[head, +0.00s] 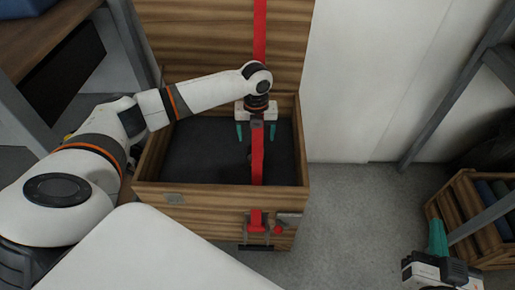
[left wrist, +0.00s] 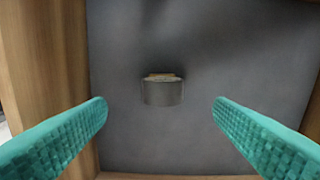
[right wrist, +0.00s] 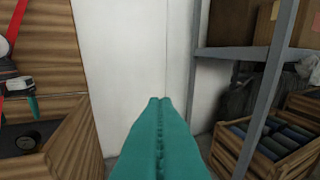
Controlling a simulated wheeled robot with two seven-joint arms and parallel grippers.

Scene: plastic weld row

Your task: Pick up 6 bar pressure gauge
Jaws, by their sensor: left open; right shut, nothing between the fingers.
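The pressure gauge seems to be the small grey cylinder (left wrist: 162,91) lying on the dark floor of the wooden box (head: 150,165). I cannot read its dial. In the head view it is mostly hidden behind a red strap (head: 258,155). My left gripper (head: 256,132) is open inside the box, pointing down. In the left wrist view its fingers (left wrist: 160,112) are spread left and right of the cylinder, apart from it. My right gripper (head: 438,238) is shut and empty, out to the right of the box; its fingers also show in the right wrist view (right wrist: 158,140).
The box's raised lid (head: 225,50) stands behind my left arm. A wooden crate (head: 442,205) of dark rolls stands at the right, beside a grey metal rack (head: 455,90). The floor (head: 350,215) between box and crate is clear.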

